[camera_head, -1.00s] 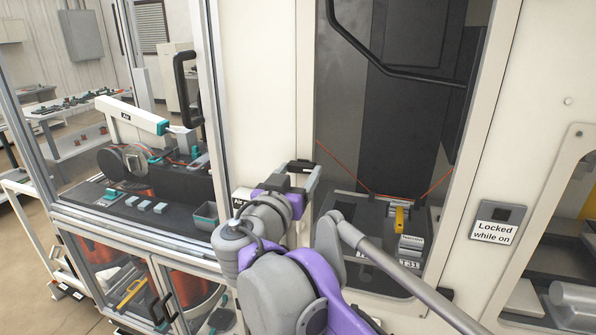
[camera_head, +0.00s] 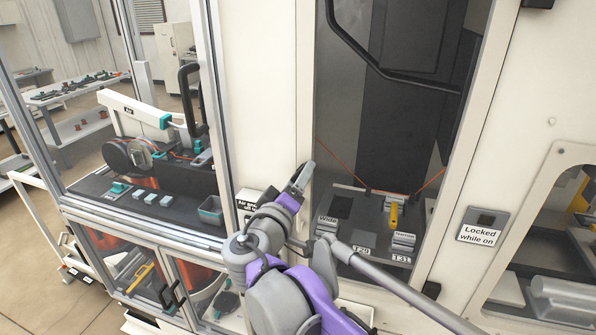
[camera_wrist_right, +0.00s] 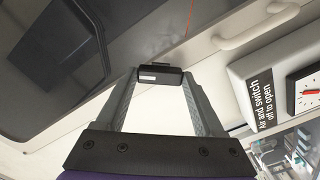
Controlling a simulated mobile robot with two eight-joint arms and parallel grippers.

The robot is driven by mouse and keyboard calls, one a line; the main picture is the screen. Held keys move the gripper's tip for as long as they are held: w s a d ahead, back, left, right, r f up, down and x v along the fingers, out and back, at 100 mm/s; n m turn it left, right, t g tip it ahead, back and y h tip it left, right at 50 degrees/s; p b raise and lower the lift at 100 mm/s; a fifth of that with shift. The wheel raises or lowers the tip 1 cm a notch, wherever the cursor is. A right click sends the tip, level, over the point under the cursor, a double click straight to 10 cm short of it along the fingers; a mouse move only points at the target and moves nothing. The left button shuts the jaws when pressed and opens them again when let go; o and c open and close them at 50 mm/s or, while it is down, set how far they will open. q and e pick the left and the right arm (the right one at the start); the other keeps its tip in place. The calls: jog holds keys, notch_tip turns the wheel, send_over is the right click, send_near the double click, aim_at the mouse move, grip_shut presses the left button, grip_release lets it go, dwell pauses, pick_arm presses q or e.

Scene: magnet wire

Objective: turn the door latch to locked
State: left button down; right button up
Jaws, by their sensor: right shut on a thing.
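My left gripper is not in view.
A sign reading "Locked while on" (camera_head: 483,225) is on the panel right of the window. A box labelled "Air and switch off to open" (camera_wrist_right: 270,90) is close to the right of my gripper. A black handle (camera_head: 190,100) stands on the left glass door.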

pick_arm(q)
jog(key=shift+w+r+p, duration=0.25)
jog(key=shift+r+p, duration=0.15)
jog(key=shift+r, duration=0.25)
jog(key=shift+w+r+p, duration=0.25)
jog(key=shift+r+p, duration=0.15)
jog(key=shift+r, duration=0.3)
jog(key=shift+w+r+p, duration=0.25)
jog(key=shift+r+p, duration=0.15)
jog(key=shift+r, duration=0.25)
pick_arm(e)
jog(key=shift+n, duration=3.7)
jog(key=o, duration=1.4)
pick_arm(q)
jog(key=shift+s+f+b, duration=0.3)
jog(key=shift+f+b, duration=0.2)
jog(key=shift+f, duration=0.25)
pick_arm(e)
jog(key=v, duration=1)
jog(key=shift+s+a, duration=0.1)
jog(key=shift+s, duration=0.3)
